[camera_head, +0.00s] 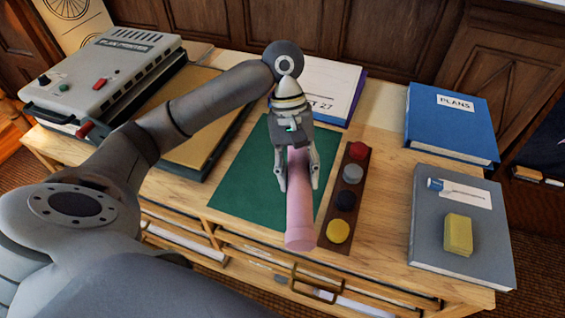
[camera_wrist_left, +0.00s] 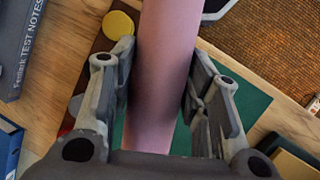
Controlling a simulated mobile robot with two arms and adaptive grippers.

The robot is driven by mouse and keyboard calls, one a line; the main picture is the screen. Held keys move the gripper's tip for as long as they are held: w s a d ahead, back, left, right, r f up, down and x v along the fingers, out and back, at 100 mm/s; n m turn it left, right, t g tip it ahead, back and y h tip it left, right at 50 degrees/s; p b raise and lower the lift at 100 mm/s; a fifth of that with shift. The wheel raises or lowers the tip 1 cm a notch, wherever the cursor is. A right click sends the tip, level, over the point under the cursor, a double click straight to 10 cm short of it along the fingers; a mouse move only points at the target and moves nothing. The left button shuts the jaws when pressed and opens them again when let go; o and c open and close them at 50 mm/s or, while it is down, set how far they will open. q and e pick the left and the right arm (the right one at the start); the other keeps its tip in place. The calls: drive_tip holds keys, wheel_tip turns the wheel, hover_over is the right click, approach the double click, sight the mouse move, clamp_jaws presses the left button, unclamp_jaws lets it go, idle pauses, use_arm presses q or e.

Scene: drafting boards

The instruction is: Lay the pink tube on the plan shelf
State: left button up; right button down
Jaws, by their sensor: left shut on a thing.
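The pink tube (camera_head: 300,215) is in my left gripper (camera_head: 299,183), above the green mat (camera_head: 243,180) on the wooden desk. The jaws are shut on it from both sides. Its near end points toward the desk's front edge. In the left wrist view, the tube (camera_wrist_left: 165,70) runs lengthwise between the two fingers. No shelf is labelled as the plan shelf; slatted openings (camera_head: 318,283) show under the desk's front edge. My right gripper is not in view.
A dark strip (camera_head: 329,213) with several coloured discs lies right of the tube. A blue PLANS binder (camera_head: 445,125) and a grey book (camera_head: 435,225) bearing a yellow block (camera_head: 458,235) lie at right. A grey plan printer (camera_head: 100,75) stands at left.

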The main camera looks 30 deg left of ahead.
use_arm(q)
drive_tip(key=shift+a+n, duration=0.1)
drive_tip(key=shift+n, duration=0.2)
drive_tip(key=shift+w+a, duration=0.15)
drive_tip(key=shift+a, duration=0.05)
drive_tip(key=w+a+f, duration=0.8)
drive_tip(key=a, duration=0.1)
drive_tip(key=shift+w+a+f+b, duration=0.25)
drive_tip(key=shift+w+f+b, duration=0.15)
drive_tip(key=shift+w+a+f, duration=0.3)
drive_tip(key=shift+a+f, duration=0.05)
drive_tip(key=shift+f, duration=1.8)
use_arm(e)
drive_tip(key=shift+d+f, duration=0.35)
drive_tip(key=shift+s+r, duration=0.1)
